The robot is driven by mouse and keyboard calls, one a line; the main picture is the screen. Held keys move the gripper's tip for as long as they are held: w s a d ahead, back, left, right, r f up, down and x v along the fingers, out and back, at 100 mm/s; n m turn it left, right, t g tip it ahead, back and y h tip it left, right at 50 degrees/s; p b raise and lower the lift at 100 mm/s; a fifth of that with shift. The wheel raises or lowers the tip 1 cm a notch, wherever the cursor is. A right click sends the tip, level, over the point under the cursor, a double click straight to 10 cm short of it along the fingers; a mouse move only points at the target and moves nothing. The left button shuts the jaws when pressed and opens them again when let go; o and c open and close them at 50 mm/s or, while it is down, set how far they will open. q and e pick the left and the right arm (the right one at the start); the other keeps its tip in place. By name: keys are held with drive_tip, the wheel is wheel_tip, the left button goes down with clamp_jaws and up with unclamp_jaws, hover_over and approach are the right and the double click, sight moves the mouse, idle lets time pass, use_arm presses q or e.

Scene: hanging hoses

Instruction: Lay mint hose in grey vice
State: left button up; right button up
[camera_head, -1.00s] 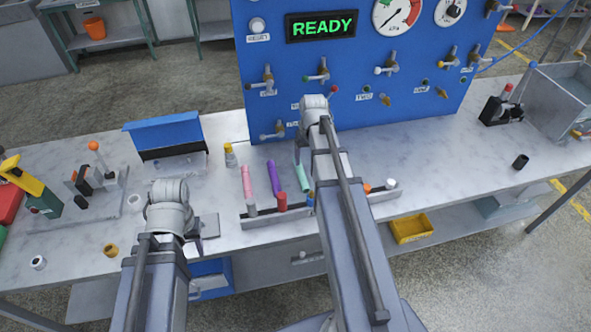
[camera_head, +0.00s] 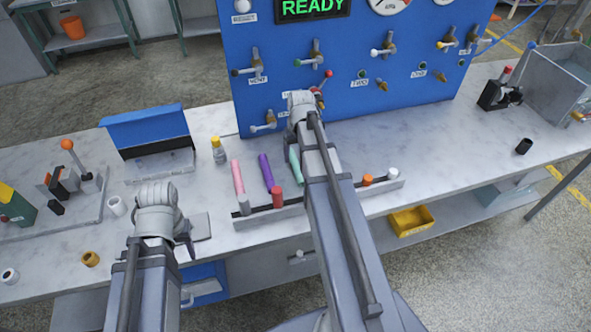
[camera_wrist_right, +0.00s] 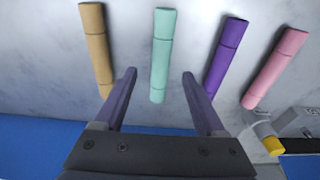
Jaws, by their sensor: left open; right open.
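The mint hose (camera_head: 295,163) stands at the rack behind my right arm, which hides part of it. In the right wrist view the mint hose (camera_wrist_right: 162,55) lies between my right gripper's (camera_wrist_right: 160,74) open fingertips, with gaps on both sides; I cannot tell the depth. The gripper holds nothing. My left gripper (camera_head: 180,236) is over the bench at the left, open, its fingers mostly hidden by its wrist. A flat grey piece (camera_head: 199,227) lies beside it. I cannot tell for sure which thing is the grey vice.
A purple hose (camera_head: 266,172) and a pink hose (camera_head: 238,180) stand left of the mint one. A tan hose (camera_wrist_right: 96,45) shows in the wrist view. The blue panel (camera_head: 400,85) stands behind.

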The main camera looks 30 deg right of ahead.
sight(296, 164)
drive_tip(key=shift+w+f+b, duration=0.2)
drive_tip(key=shift+f+b, duration=0.7)
drive_tip(key=shift+f, duration=0.1)
drive_tip(key=shift+w+f+b, duration=0.25)
drive_tip(key=shift+f+b, duration=0.7)
drive_tip(key=shift+f, duration=0.1)
drive_tip(key=shift+w+f+b, duration=0.2)
drive_tip(key=shift+f+b, duration=0.7)
drive_tip(key=shift+f, duration=0.1)
drive_tip(key=shift+r, duration=0.1)
drive_tip(key=shift+c, duration=0.2)
clamp_jaws()
